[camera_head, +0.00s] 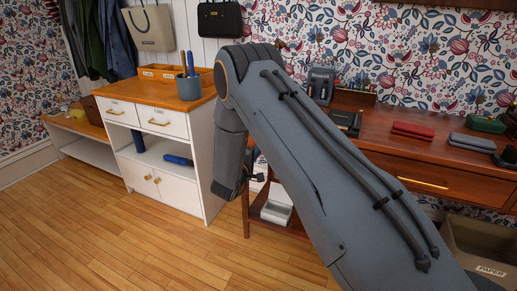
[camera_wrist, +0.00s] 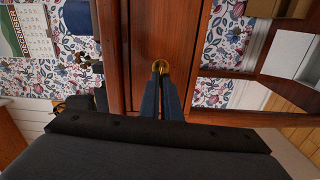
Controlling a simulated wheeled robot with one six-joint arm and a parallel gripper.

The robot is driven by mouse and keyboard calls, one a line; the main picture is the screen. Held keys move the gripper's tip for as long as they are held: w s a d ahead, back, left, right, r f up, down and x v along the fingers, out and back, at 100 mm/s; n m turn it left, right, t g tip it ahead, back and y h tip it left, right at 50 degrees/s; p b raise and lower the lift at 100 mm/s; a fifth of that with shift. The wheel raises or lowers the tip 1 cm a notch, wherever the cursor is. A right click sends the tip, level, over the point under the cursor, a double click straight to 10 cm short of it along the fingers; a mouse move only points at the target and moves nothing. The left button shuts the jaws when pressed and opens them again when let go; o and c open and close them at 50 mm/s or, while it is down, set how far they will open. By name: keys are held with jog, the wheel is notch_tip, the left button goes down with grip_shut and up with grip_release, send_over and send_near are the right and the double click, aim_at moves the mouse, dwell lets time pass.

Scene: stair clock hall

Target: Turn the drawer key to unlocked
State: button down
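The drawer key (camera_wrist: 159,69) is a small brass piece at a round brass keyhole plate on a reddish-brown wooden drawer front (camera_wrist: 155,25) in the wrist view. My gripper (camera_wrist: 161,78) reaches up to it, its two dark fingers close together with the brass between their tips. The fingertips hide most of the key, so its turn angle cannot be read. In the head view, the desk's drawer front (camera_head: 440,184) shows at right with a brass handle, while my arm covers the desk's left part, the key and my gripper.
On the desk top (camera_head: 375,150) lie a red case (camera_head: 413,131) and a grey case (camera_head: 471,142). A paper bin (camera_head: 480,245) stands below at right. A white cabinet (camera_head: 165,160) stands left of my arm. The floor at front left is clear.

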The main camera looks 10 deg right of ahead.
jog(key=shift+w, duration=0.1)
jog(key=c, duration=2)
grip_release()
jog(key=shift+d, duration=0.1)
jog(key=v, duration=0.7)
jog(key=shift+s+a, duration=0.25)
jog(key=shift+a, duration=0.05)
jog(key=shift+r, duration=0.1)
